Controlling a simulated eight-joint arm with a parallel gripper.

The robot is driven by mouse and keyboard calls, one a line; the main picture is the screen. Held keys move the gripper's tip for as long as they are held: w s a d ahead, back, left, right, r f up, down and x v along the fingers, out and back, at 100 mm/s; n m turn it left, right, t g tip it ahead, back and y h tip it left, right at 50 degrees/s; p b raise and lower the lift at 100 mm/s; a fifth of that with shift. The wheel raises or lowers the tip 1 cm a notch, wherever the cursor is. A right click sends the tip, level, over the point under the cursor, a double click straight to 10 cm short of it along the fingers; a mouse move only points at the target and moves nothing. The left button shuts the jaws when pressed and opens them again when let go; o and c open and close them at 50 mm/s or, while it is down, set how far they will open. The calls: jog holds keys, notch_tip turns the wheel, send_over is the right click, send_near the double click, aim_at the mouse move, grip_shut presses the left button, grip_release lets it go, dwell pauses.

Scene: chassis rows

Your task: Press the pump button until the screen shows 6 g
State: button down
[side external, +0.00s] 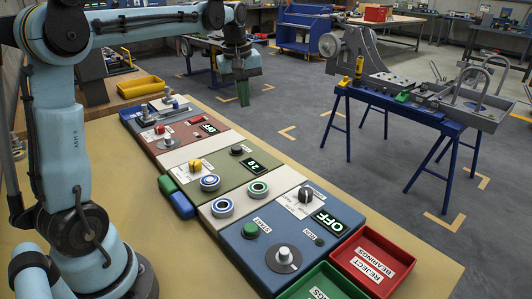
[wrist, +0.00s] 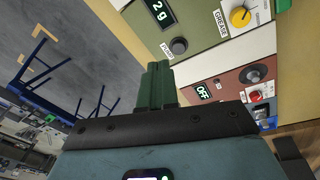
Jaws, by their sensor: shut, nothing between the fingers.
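The pump button (wrist: 179,46) is a dark round knob beside a PUMP label on the olive panel in the wrist view. In the side view the same button (side external: 237,150) sits at the panel's far edge. The screen (wrist: 160,12) next to it reads 2 g; it also shows in the side view (side external: 253,166). My gripper (wrist: 158,66) has its green fingers shut with nothing between them, its tips near the button in the picture.
A yellow GREASE knob (wrist: 240,17) is on the same panel. A reddish panel with an OFF screen (wrist: 203,91) lies beside it. A blue panel with another OFF screen (side external: 325,219), a red reject tray (side external: 372,260) and a green tray (side external: 322,284) are at the near end.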

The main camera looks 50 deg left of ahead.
aim_at(237, 147)
jog(key=w+a+f+n+g, duration=0.1)
jog(key=a+f+n, duration=0.1)
jog(key=a+n, duration=0.2)
jog(key=shift+w+a+n+g+h, duration=0.3)
jog(key=shift+w+a, duration=0.05)
jog(key=shift+a, duration=1.3)
notch_tip(237, 147, down, 14)
jog(key=shift+f, duration=0.1)
jog(key=shift+f, duration=1.05)
notch_tip(237, 147, up, 14)
jog(key=shift+r, duration=0.25)
